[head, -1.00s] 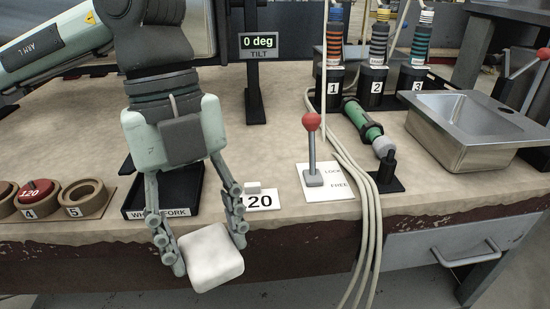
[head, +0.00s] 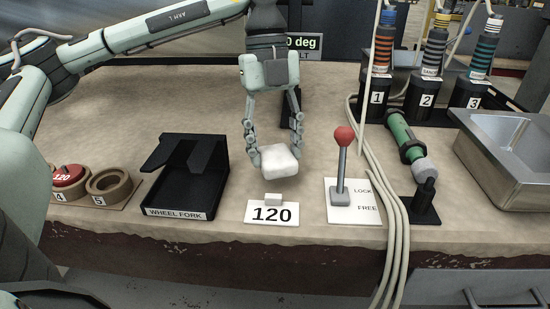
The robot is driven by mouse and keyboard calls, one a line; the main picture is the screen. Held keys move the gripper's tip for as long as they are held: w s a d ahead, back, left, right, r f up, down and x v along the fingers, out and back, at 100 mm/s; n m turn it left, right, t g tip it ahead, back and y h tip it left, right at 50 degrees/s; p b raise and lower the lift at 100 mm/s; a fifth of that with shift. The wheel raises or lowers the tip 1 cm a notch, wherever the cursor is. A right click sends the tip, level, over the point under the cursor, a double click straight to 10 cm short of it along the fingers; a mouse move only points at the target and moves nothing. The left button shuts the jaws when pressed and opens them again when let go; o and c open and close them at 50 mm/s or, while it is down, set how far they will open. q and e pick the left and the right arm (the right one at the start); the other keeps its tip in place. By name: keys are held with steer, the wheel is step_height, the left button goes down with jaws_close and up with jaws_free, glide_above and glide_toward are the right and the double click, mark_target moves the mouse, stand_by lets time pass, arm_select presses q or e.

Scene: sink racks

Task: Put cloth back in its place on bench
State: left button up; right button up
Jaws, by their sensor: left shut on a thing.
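The cloth (head: 280,160) is a white, rounded block-like piece in the head view. My left gripper (head: 274,152) points down with its two fingers on either side of the cloth and is shut on it. The cloth is over the bench (head: 120,130), behind the white card marked 120 (head: 271,213). I cannot tell whether its underside touches the bench. My right gripper is not in view.
A black WHEEL FORK tray (head: 185,190) lies left of the card. A red-knobbed lever (head: 342,165) stands to its right, with pale hoses (head: 380,190) beyond. Ring holders (head: 108,186), a green tool (head: 402,138) and a metal sink (head: 510,150) flank these.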

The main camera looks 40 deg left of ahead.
mark_target(275, 151)
arm_select(q)
steer(key=shift+a+x, duration=0.15)
steer(key=shift+x, duration=0.55)
steer(key=shift+a+x, duration=0.1)
steer(key=shift+x, duration=0.6)
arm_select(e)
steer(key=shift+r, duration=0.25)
arm_select(q)
steer(key=shift+w+f, duration=0.2)
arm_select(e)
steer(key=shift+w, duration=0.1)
arm_select(q)
steer(key=o, duration=1.1)
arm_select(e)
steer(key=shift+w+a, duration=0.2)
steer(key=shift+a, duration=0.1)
arm_select(q)
steer(key=shift+r, duration=0.1)
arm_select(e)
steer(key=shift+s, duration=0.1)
arm_select(q)
steer(key=v, duration=0.6)
steer(key=shift+r, duration=0.2)
steer(key=shift+w+a+r, duration=0.1)
steer(key=shift+a+r, duration=0.1)
steer(key=shift+r, duration=0.35)
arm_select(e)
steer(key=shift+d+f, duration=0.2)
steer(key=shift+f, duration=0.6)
